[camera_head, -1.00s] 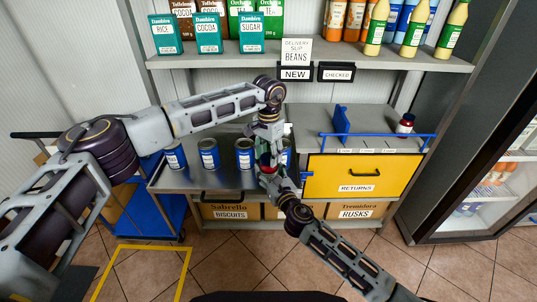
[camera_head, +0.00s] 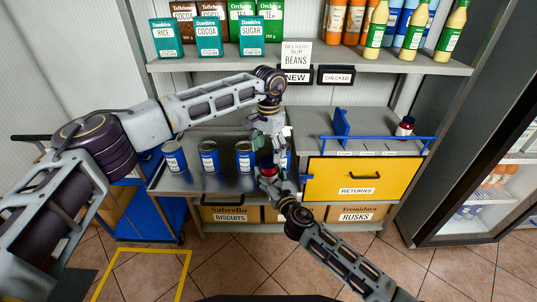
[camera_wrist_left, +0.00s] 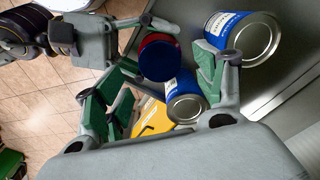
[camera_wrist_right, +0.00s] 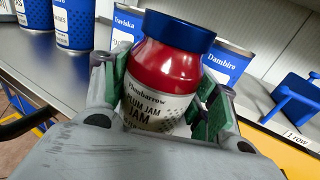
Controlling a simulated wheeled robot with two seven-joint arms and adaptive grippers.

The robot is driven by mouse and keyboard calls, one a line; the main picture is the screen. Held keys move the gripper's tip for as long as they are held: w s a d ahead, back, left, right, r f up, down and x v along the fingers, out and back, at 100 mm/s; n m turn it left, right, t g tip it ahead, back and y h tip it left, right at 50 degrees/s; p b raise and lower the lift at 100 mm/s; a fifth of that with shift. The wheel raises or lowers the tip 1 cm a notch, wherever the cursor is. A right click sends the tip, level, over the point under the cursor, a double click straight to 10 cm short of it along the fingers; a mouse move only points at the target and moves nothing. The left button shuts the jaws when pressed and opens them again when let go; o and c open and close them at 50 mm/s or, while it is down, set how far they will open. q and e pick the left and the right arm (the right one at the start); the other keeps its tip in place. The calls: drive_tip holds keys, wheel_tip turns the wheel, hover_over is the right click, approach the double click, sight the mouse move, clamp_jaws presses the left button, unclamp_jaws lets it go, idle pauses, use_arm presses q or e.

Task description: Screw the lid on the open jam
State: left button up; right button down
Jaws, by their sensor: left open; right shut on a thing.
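The jam jar (camera_wrist_right: 160,85) is red with a white plum jam label, and it stands upright but leaning a little in my right gripper (camera_wrist_right: 160,100). The right gripper's green pads are shut on its sides. A blue lid (camera_wrist_right: 180,30) sits on top of the jar; how tightly it is turned cannot be seen. In the head view the jar (camera_head: 267,167) is partly hidden between the grippers. My left gripper (camera_head: 268,140) is open just above the jar. In the left wrist view the lid (camera_wrist_left: 158,60) lies between its spread green-padded fingers, apart from them.
Several blue cans, such as this one (camera_head: 209,157), stand on the metal counter (camera_head: 222,182) close to the grippers. A yellow returns drawer (camera_head: 360,177) is below.

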use_arm(q)
drive_tip(key=shift+r, duration=0.55)
drive_tip(key=shift+c, duration=0.3)
drive_tip(key=shift+r, duration=0.15)
